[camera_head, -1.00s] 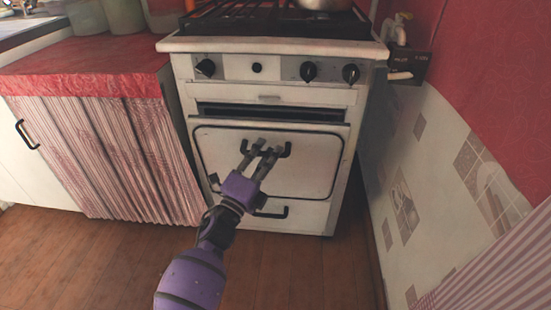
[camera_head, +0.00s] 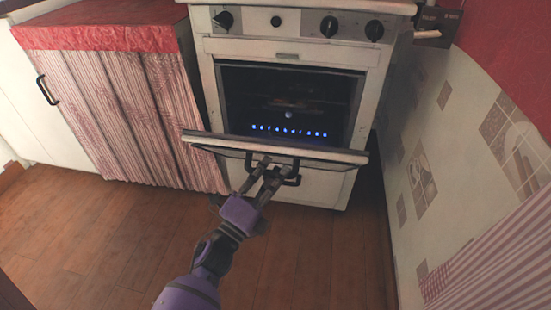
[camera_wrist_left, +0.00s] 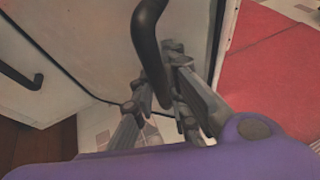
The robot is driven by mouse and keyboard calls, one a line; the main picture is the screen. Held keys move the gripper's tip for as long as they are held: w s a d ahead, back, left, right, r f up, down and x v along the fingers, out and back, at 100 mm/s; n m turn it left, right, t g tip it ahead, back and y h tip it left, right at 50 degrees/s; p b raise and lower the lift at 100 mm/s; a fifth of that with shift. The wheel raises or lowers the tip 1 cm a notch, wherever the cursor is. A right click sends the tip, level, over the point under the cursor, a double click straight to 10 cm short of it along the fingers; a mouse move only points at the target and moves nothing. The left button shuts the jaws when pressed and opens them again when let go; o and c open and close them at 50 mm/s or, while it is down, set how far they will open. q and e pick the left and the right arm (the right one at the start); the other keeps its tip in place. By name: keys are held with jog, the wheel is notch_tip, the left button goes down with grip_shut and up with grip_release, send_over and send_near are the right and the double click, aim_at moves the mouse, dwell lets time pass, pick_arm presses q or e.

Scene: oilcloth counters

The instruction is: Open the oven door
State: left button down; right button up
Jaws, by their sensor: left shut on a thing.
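The white oven (camera_head: 207,75) stands in the middle of the head view. Its door (camera_head: 275,147) is tilted far down and outward, so the dark oven cavity (camera_head: 288,100) shows, with a row of small blue lights inside. My left gripper (camera_head: 271,167) is shut on the black door handle (camera_head: 292,180) at the front of the door. In the left wrist view the handle (camera_wrist_left: 148,40) runs down between the fingers (camera_wrist_left: 160,105). My right gripper is in neither view.
A counter with a red cloth (camera_head: 95,27) and a striped curtain (camera_head: 125,110) stands left of the oven. A patterned wall (camera_head: 455,150) is close on the right. The wooden floor (camera_head: 110,230) in front is clear.

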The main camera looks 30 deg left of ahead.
pick_arm(q)
jog(key=shift+s+f+b, duration=0.2)
jog(key=shift+s+f, duration=0.1)
jog(key=shift+f, duration=0.3)
jog(key=shift+s+f+b, duration=0.15)
jog(key=shift+s+f, duration=0.15)
jog(key=shift+f, duration=0.3)
jog(key=c, duration=1.7)
grip_release()
jog(key=shift+w, duration=0.1)
jog(key=shift+c, duration=0.2)
jog(key=shift+d+r, duration=0.1)
jog(key=shift+r, duration=0.15)
